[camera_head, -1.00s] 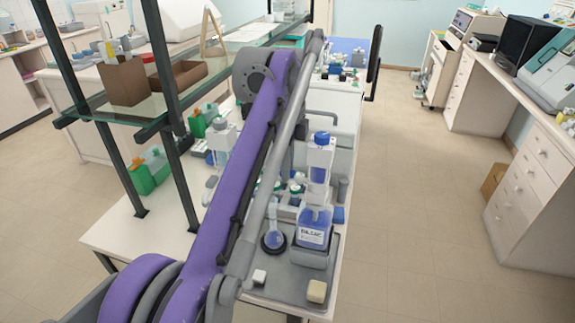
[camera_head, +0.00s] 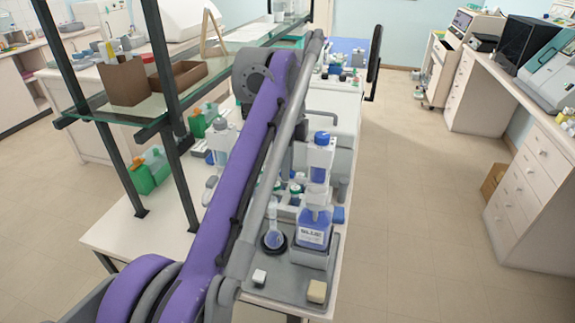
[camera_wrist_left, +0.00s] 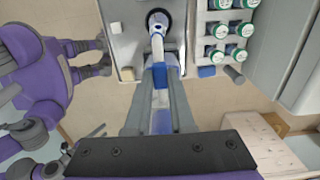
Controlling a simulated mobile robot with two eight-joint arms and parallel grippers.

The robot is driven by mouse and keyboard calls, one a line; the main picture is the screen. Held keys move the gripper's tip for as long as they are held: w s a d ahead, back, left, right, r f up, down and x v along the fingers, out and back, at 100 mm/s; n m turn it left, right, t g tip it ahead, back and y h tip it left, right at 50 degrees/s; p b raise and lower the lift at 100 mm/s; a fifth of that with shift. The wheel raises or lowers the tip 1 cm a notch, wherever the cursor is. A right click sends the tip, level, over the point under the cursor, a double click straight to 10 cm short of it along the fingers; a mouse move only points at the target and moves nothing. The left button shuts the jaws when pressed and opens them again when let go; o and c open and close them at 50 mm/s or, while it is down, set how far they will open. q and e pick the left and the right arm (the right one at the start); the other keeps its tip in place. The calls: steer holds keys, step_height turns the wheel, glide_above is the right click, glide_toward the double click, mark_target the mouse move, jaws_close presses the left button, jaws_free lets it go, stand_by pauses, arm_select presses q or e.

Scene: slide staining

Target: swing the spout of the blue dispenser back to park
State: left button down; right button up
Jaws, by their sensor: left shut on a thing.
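The blue dispenser (camera_head: 313,232) stands on the grey tray (camera_head: 275,282), with a labelled bottle of blue liquid below and a pale, blue-capped upper part. A round flask with blue liquid (camera_head: 273,240) sits on a dark ring to its left. My left gripper (camera_wrist_left: 162,72) is shut on a pale and blue part of the dispenser, between its two grey fingers in the left wrist view. A pale tube (camera_wrist_left: 157,45) runs from there toward the flask; I cannot tell spout from flask neck. My left arm hides part of this in the head view.
Green-capped vials (camera_wrist_left: 215,52) stand in a rack beside the dispenser, near a blue block (camera_wrist_left: 207,71). A white block (camera_head: 259,277) and a cream block (camera_head: 316,291) lie on the tray's front. A glass shelf (camera_head: 150,105) with dark posts stands left. The right floor is clear.

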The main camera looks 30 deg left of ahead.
arm_select(q)
steer(key=shift+s, duration=0.1)
arm_select(e)
steer(key=shift+r, duration=0.1)
arm_select(q)
steer(key=s+d+n+p, duration=0.4)
steer(key=d+n, duration=0.4)
steer(key=n, duration=0.9)
steer(key=shift+s+d+n, duration=0.3)
steer(key=shift+s+n, duration=0.1)
steer(key=shift+s, duration=0.15)
arm_select(e)
step_height(320, 180, up, 6)
steer(key=w, duration=0.2)
steer(key=shift+w, duration=0.1)
arm_select(q)
steer(key=c, duration=0.8)
jaws_free()
steer(key=shift+o, duration=0.2)
steer(key=shift+r, duration=0.1)
